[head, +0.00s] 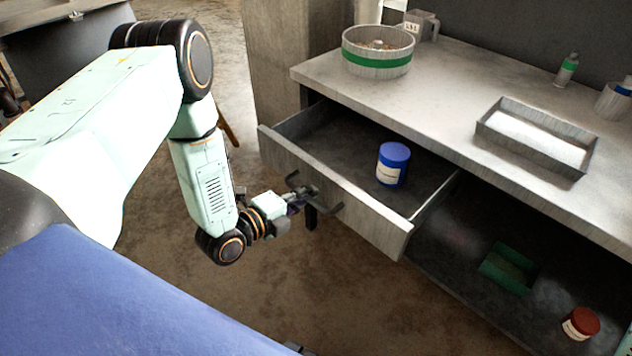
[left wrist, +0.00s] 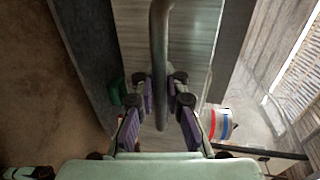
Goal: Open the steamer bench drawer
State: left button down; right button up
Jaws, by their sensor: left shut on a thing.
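The steamer bench drawer (head: 345,193) stands pulled out from the bench, its inside open to view. A blue-lidded jar (head: 392,164) stands inside it. My left gripper (head: 310,195) is at the drawer's front, shut on the dark bar handle (head: 332,212). In the left wrist view the handle (left wrist: 159,50) runs between the two fingers of the left gripper (left wrist: 160,92), with the drawer front (left wrist: 195,30) behind it. My right gripper is not in view.
The bench top (head: 450,85) holds a round green-banded steamer (head: 378,52), a metal tray (head: 535,137) and a small bottle (head: 566,71). Below right are a green box (head: 508,268) and a red-lidded jar (head: 581,325). Floor before the drawer is clear.

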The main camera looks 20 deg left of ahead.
pick_arm(q)
jog(key=shift+a+r, duration=0.1)
jog(key=shift+r, duration=0.1)
jog(key=c, duration=1.4)
grip_release()
jog(key=shift+s+f, duration=0.1)
jog(key=shift+s, duration=0.05)
jog(key=v, duration=1.2)
